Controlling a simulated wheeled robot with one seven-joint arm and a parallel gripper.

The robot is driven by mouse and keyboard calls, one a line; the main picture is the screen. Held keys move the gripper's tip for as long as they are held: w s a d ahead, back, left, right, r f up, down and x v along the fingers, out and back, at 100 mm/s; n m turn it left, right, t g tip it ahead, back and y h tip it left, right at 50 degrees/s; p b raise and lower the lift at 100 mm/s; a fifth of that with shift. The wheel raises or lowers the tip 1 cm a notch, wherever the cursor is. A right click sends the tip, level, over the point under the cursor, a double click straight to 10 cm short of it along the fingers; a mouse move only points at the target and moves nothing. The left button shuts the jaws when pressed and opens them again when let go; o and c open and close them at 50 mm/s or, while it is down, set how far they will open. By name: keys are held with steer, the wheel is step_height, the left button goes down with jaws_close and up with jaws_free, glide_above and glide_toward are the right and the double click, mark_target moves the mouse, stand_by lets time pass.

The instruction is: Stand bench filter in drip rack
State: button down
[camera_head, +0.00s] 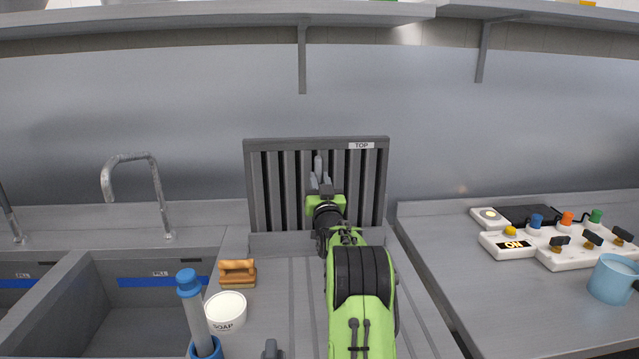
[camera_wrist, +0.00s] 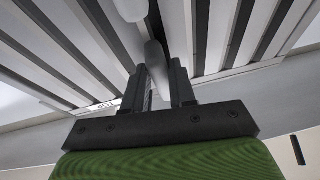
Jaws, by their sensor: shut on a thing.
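The bench filter (camera_head: 260,144) is a grey slatted panel with a "TOP" label at its upper right. It stands close to upright at the back of the drainboard, in front of the wall. My gripper (camera_head: 321,178) is in front of its slats, shut on the filter's grey bar-like handle, which shows between the fingers in the wrist view (camera_wrist: 155,55). The slats fill the upper part of that view. A low grey ledge (camera_head: 280,241), perhaps the drip rack's front, crosses the filter's foot. I cannot tell whether the filter's lower edge sits inside it.
A sink (camera_head: 60,310) is at the left with a faucet (camera_head: 155,195). A brush (camera_head: 237,273), a soap tub (camera_head: 226,312) and a blue-topped cylinder (camera_head: 192,300) stand left of my arm. The right counter holds a control panel (camera_head: 560,245) and a blue mug (camera_head: 610,280). A shelf (camera_head: 200,17) hangs above.

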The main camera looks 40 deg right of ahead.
steer(key=shift+f, duration=0.1)
steer(key=c, duration=0.9)
jaws_free()
steer(key=shift+s, duration=0.1)
steer(key=shift+o, duration=0.7)
steer(key=shift+f, duration=0.4)
steer(key=o, duration=0.8)
steer(key=shift+r, duration=0.15)
steer(key=shift+c, duration=0.2)
steer(key=shift+b, duration=0.4)
